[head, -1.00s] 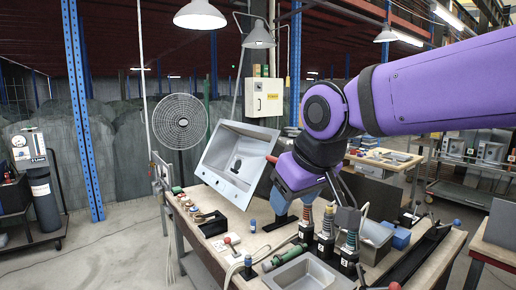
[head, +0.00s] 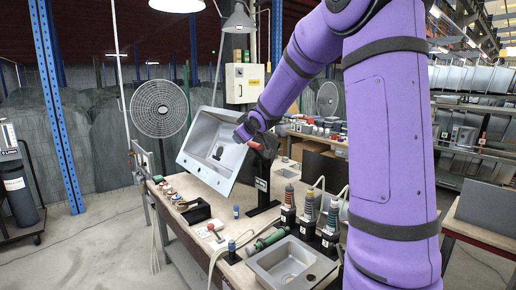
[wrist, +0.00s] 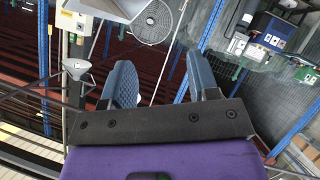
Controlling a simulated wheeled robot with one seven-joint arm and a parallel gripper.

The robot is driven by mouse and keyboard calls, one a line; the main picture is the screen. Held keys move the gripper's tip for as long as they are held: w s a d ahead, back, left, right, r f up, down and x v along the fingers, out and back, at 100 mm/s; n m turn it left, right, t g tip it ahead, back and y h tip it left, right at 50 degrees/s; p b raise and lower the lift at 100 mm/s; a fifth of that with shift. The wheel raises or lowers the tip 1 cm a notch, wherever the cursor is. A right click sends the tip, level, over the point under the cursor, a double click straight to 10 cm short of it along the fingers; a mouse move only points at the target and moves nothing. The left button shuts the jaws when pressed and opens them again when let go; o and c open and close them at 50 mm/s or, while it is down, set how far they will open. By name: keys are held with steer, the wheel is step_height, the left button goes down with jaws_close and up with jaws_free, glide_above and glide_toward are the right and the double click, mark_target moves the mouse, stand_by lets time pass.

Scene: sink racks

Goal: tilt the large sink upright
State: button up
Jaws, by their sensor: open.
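The large sink (head: 190,155) is a grey metal basin with a dark drain. It is tilted on the far part of the workbench, its bowl facing me. My gripper (head: 245,131) is at its upper right edge in the head view; whether they touch I cannot tell. The fingers are mostly hidden there. In the wrist view my gripper (wrist: 163,84) is open, its two blue-grey fingers apart with nothing between them.
A black stand with a red handle (head: 254,146) is right of the sink. Several upright tools (head: 308,212), a green tool (head: 268,240) and a small sink (head: 284,268) occupy the bench's near part. A fan (head: 159,108) and control box (head: 245,83) are behind.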

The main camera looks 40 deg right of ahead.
steer(key=w+d+f+n+t+y, duration=0.1)
steer(key=w+d+f, duration=0.2)
steer(key=d, duration=0.2)
steer(key=w+d+f+t+y, duration=0.1)
steer(key=w+d+f+t, duration=0.15)
steer(key=w+d, duration=0.2)
steer(key=t+y, duration=0.1)
steer(key=t, duration=0.1)
glide_toward(258, 146)
steer(key=d, duration=0.1)
steer(key=shift+n, duration=0.4)
steer(key=w, duration=0.7)
steer(key=w+f, duration=0.1)
steer(key=w, duration=0.3)
steer(key=shift+w, duration=0.2)
jaws_close()
